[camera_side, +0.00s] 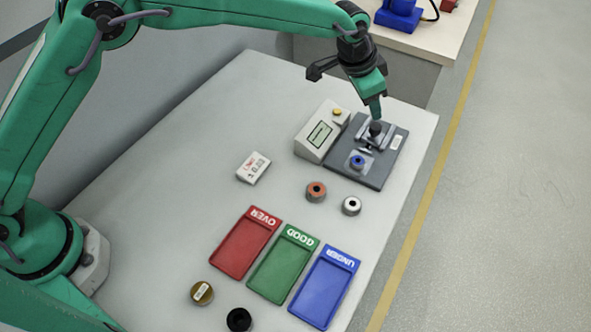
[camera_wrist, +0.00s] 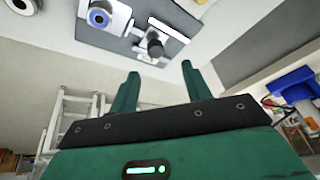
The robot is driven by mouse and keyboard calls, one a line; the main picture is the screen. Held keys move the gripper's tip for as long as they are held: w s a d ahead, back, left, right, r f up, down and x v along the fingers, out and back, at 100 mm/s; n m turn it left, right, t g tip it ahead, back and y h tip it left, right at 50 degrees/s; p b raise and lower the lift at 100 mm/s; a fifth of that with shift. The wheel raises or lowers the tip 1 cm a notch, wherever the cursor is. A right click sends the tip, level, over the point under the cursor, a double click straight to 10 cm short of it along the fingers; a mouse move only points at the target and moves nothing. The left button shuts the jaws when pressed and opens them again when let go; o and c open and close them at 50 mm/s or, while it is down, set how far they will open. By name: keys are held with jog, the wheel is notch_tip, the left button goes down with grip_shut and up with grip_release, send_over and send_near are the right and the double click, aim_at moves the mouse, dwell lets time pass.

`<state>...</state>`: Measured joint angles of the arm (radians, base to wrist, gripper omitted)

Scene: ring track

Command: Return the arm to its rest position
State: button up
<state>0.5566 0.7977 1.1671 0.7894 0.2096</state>
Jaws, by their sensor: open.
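My green arm reaches across the table from the left. My gripper (camera_side: 375,108) is over the measuring station at the table's far right. In the wrist view my gripper's two green fingers (camera_wrist: 160,75) stand apart with nothing between them. The station has a dark grey base plate (camera_side: 376,181), a round dark post (camera_side: 376,128) and a display box (camera_side: 318,136). In the side view the fingertips appear just above the post; I cannot tell if they touch it. A ring with a blue centre (camera_side: 357,162) sits on the plate.
Red OVER (camera_side: 240,250), green GOOD (camera_side: 279,272) and blue UNDER (camera_side: 322,294) trays look empty. An orange-topped ring (camera_side: 316,191), a white ring (camera_side: 351,206), a gold ring (camera_side: 202,293), a black ring (camera_side: 239,320) and a card (camera_side: 253,167) lie on the table. The table's left side is clear.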

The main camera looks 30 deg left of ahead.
jog(key=s+a+r+n, duration=0.1)
jog(key=s+a+r, duration=0.35)
jog(key=a, duration=0.25)
jog(key=s+a+r+n+t+y, duration=0.1)
jog(key=s+a+r+n, duration=0.15)
jog(key=a+r, duration=0.4)
jog(key=s+a+r+n, duration=0.1)
jog(key=s+a+r, duration=0.35)
jog(key=a, duration=0.35)
jog(key=s+a+n, duration=0.1)
jog(key=s+a, duration=0.3)
jog(key=s, duration=0.3)
jog(key=s+a+f+n+y, duration=0.1)
jog(key=s+a+n, duration=0.1)
jog(key=s+a, duration=0.3)
jog(key=s+a+f+n, duration=0.1)
jog(key=s+a, duration=0.3)
jog(key=s, duration=0.6)
jog(key=shift+s+a+f+t, duration=0.15)
jog(key=shift+s+a+t, duration=0.15)
jog(key=shift+t, duration=0.1)
